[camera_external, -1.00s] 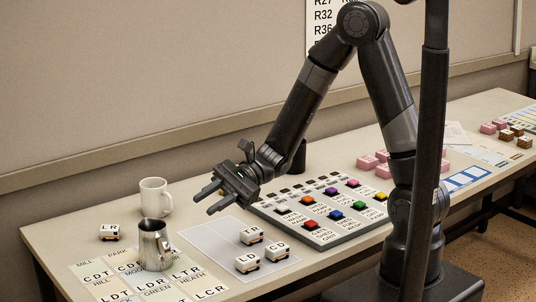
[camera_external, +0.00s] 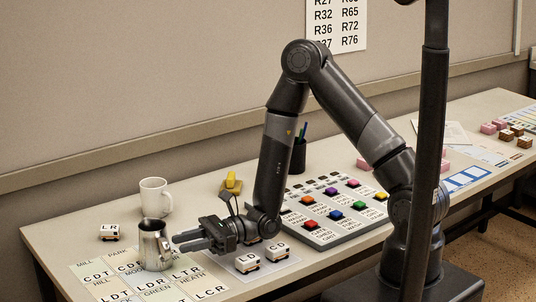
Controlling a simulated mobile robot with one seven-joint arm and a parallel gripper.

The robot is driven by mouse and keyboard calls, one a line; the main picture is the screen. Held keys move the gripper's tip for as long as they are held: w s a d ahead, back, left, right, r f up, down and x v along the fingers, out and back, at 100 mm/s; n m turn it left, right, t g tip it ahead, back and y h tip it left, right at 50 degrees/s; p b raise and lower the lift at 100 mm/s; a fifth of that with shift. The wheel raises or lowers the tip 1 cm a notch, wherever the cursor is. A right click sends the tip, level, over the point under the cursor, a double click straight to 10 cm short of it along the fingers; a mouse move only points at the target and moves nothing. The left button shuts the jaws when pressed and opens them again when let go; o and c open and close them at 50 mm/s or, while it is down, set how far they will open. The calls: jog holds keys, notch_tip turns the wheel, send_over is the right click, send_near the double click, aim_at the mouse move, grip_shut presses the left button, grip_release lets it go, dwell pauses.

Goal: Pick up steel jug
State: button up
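The steel jug (camera_external: 153,246) stands upright on the lettered cards at the left part of the desk. It is a shiny metal pitcher. My gripper (camera_external: 189,241) is low over the desk, just right of the jug, with its fingers pointing left at it. The fingers look parted with nothing between them. The fingertips appear close to the jug's right side, and I cannot tell whether they touch it.
A white mug (camera_external: 155,197) stands behind the jug. A small block marked LR (camera_external: 109,232) lies to its left. Blocks (camera_external: 248,262) sit under my wrist. A button panel (camera_external: 335,212), a pen pot (camera_external: 298,156) and a yellow object (camera_external: 231,183) stand to the right and behind.

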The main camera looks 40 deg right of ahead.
aim_at(157, 247)
jog(key=shift+a+f, duration=0.8)
jog(key=shift+a, duration=0.2)
jog(key=shift+w+a, duration=0.25)
jog(key=shift+a, duration=1.15)
jog(key=shift+w+a, duration=0.2)
jog(key=shift+a, duration=1.15)
grip_shut()
jog(key=shift+r, duration=0.1)
